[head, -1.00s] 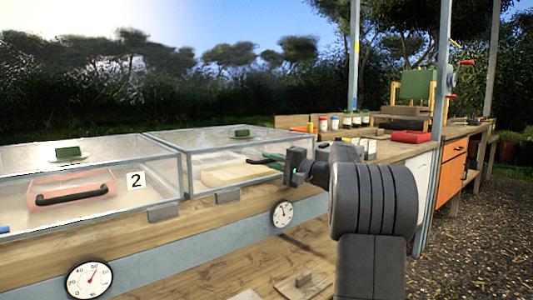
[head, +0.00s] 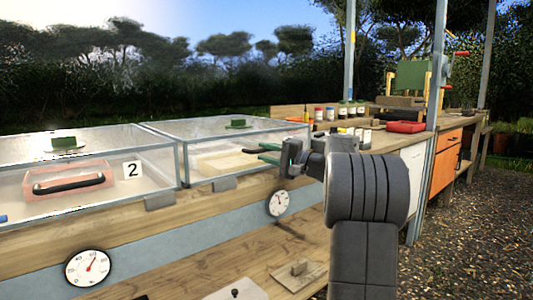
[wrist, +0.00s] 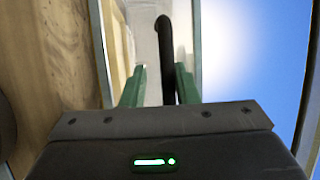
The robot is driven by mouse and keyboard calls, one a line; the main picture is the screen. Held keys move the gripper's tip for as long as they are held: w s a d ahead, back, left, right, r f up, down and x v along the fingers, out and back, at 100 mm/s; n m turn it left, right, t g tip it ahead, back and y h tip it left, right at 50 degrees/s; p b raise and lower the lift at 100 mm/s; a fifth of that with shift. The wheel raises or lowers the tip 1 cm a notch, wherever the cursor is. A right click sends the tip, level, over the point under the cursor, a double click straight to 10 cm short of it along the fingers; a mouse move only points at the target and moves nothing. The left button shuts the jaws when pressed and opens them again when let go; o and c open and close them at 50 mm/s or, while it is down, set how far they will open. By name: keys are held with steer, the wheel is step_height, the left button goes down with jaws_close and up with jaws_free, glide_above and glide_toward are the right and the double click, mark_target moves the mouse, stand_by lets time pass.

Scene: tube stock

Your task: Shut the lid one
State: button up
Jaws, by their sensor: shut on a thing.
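Two clear-walled boxes stand side by side on the wooden bench. The left box (head: 85,158) bears a "2" label (head: 132,170); a black handle on a pinkish panel shows at it. The right box (head: 185,162), with no number visible, has a flat-looking clear top with a green block (head: 238,124) on it. I cannot tell how far the lid is open.
Round dials (head: 88,267) sit on the bench front. Jars (head: 343,109) and a red tray (head: 406,127) stand on the bench farther right. A post (head: 432,120) rises there. Gravel ground is at right.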

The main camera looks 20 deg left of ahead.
steer(key=s+d+f+p, duration=0.1)
steer(key=d+p, duration=0.2)
steer(key=d, duration=1)
steer(key=shift+d+f, duration=0.25)
steer(key=shift+f, duration=0.15)
steer(key=a+b, duration=0.1)
steer(key=a, duration=0.3)
steer(key=a+r+b, duration=0.1)
steer(key=a, duration=0.3)
steer(key=w+a+b, duration=0.1)
steer(key=a, duration=0.3)
steer(key=shift+a+r, duration=0.3)
steer(key=shift+a, duration=0.05)
steer(key=shift+a+r, duration=0.15)
steer(key=shift+a, duration=0.45)
steer(key=shift+r, duration=0.2)
steer(key=shift+w, duration=0.1)
steer(key=shift+d, duration=0.15)
